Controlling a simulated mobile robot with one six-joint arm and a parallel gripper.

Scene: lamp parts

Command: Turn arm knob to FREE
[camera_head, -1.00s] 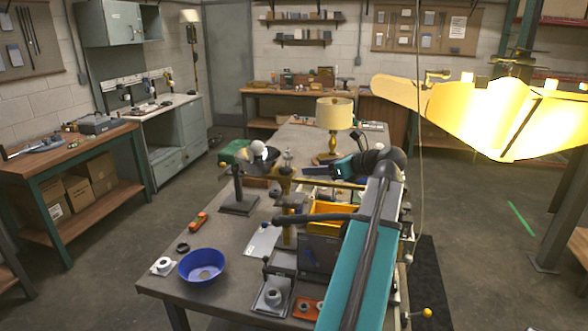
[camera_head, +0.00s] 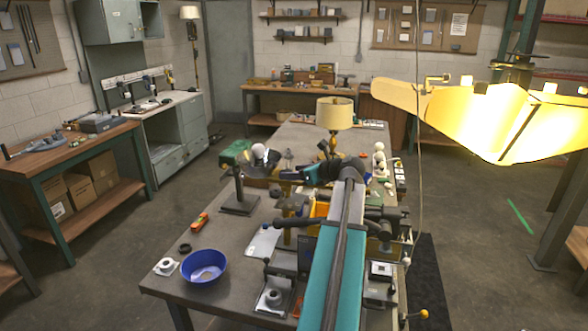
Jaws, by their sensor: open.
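My gripper (camera_head: 288,177) is at the left end of my teal and black wrist, above the middle of the workbench. It is small and partly merged with the dark parts behind it; its jaws are open and nothing is seen in them. A brass post (camera_head: 286,232) stands on the bench below it, with dark fittings around its upper part. My own arm covers much of the area right of the post. I cannot make out an arm knob or any FREE marking at this size.
The workbench (camera_head: 220,240) holds a blue bowl (camera_head: 204,267), a dark stand (camera_head: 239,200), an orange tool (camera_head: 200,221) and a table lamp (camera_head: 334,114). White balls (camera_head: 379,158) stand at its right.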

